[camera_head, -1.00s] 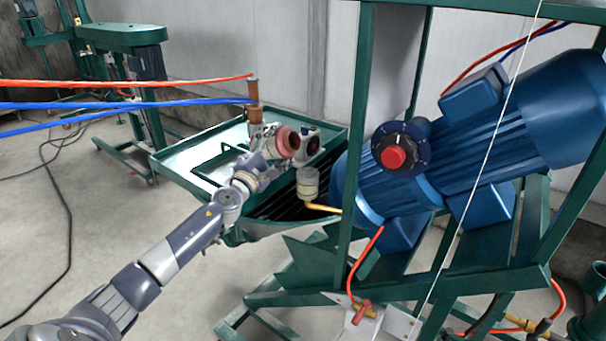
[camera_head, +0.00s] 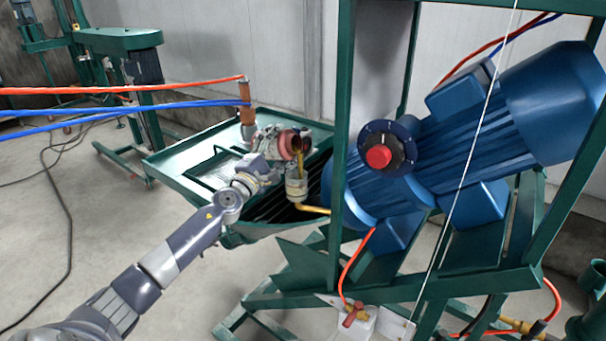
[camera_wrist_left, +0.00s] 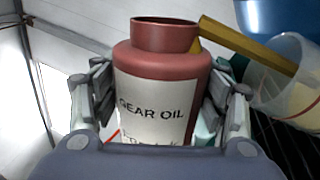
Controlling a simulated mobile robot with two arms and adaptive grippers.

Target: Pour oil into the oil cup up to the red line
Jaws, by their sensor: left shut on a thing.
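My left gripper (camera_head: 275,146) is shut around a red bottle (camera_head: 287,145), tilted with its mouth to the right. In the left wrist view the bottle (camera_wrist_left: 160,75) fills the middle, with a "GEAR OIL" label facing the camera and the fingers on both sides. A brown-yellow stream of oil (camera_wrist_left: 248,45) runs from its mouth into the clear oil cup (camera_wrist_left: 302,60). The cup (camera_head: 296,190) stands just below the mouth, on a brass pipe. Yellowish oil and part of a red line show in the cup; the exact level is unclear. My right gripper is out of view.
A blue motor (camera_head: 470,130) with a red-knobbed dial (camera_head: 379,157) stands right of the cup, behind a green frame post (camera_head: 342,120). A green tray (camera_head: 175,165) lies behind my arm. Red and blue hoses (camera_head: 120,89) cross at the left.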

